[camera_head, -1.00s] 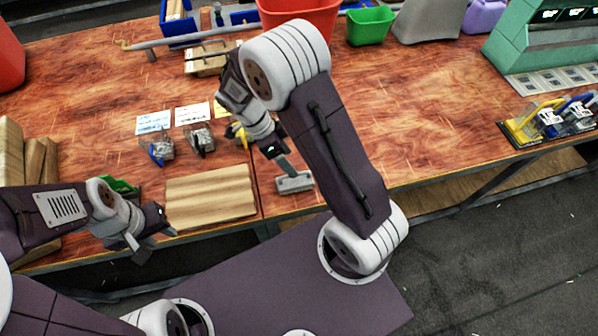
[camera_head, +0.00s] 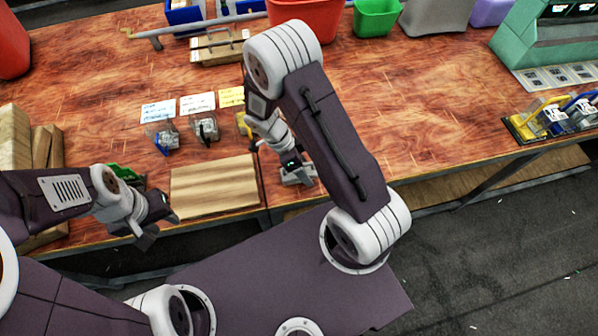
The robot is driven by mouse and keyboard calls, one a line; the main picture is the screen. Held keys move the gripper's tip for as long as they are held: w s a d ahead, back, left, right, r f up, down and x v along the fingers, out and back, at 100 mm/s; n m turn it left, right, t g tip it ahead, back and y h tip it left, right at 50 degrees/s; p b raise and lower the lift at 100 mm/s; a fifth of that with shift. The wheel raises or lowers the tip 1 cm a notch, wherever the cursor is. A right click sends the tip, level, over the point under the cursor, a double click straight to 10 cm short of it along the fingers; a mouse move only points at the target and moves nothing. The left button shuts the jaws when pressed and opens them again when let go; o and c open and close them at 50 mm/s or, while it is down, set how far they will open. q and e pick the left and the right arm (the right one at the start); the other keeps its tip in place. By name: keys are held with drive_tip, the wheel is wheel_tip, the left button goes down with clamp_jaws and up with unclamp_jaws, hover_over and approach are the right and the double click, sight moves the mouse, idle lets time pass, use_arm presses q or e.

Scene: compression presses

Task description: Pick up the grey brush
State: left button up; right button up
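The grey brush, a small grey block-like thing (camera_head: 300,175), lies on the table near its front edge, right of the wooden board. My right gripper (camera_head: 294,170) points down at the brush and overlaps it in the view. The gripper covers part of the brush, and I cannot tell whether its fingers are closed on it. My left gripper (camera_head: 160,229) hangs open and empty at the table's front edge, below the wooden board.
A flat wooden board (camera_head: 214,186) lies left of the brush. Small clear pieces with blue and black parts (camera_head: 205,129) stand behind it, near paper cards (camera_head: 197,103). Wooden blocks (camera_head: 14,140) are at far left. The table's right middle (camera_head: 440,110) is clear.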

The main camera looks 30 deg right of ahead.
drive_tip(key=shift+a, duration=0.1)
drive_tip(key=c, duration=1.5)
drive_tip(key=shift+r, duration=0.6)
wheel_tip(320, 180, up, 3)
drive_tip(key=shift+w, duration=0.1)
drive_tip(key=s+r, duration=0.2)
drive_tip(key=s, duration=0.2)
drive_tip(key=s+r, duration=0.2)
drive_tip(key=s, duration=0.2)
drive_tip(key=s+a+r, duration=0.1)
drive_tip(key=s+r, duration=0.2)
drive_tip(key=shift+s+a+b, duration=0.1)
drive_tip(key=shift+s+b, duration=0.3)
